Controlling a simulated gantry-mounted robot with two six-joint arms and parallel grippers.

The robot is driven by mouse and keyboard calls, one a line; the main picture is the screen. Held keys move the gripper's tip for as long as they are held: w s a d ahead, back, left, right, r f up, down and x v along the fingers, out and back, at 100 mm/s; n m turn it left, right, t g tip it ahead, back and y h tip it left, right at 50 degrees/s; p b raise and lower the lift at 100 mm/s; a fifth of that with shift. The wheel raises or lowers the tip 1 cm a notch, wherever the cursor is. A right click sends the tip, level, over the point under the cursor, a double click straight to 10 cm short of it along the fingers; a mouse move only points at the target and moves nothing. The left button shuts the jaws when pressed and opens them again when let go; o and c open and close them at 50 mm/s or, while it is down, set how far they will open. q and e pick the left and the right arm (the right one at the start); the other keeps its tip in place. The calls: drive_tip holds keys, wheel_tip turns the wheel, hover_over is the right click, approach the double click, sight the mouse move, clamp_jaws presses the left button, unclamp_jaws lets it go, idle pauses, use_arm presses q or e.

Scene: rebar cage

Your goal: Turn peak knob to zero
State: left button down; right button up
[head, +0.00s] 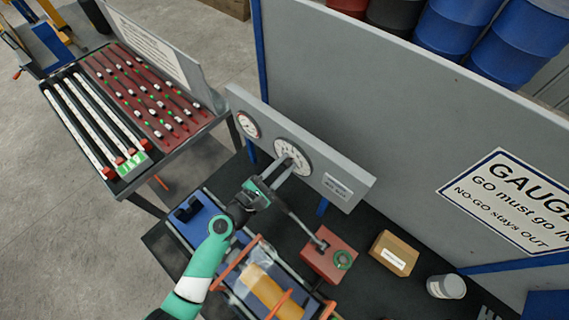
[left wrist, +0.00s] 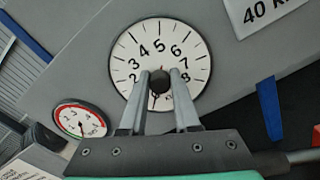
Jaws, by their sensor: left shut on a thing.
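The large round white dial (head: 293,156) is set in the grey gauge panel; it also shows in the left wrist view (left wrist: 160,50), with black numbers 2 to 8 readable. A dark round knob (left wrist: 159,80) sits at its centre. My left gripper (head: 287,163) reaches up to this dial, and in the left wrist view its two grey fingers (left wrist: 159,88) close on the knob from both sides. A thin dark pointer (left wrist: 154,101) runs down from the knob between the fingers. The lowest part of the dial is hidden by the gripper. My right gripper does not show.
A smaller gauge (head: 248,124) with a red-green scale sits left on the same panel. Below are a red block (head: 329,256) with a lever, a cardboard box (head: 393,254) and a tin (head: 446,287). A grey wall (head: 400,95) stands behind.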

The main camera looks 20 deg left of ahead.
use_arm(q)
drive_tip(key=c, duration=0.6)
unclamp_jaws()
drive_tip(key=shift+c, duration=0.2)
drive_tip(key=shift+s, duration=0.1)
drive_tip(key=v, duration=1.1)
drive_tip(key=shift+s, duration=0.2)
drive_tip(key=shift+a+r, duration=0.1)
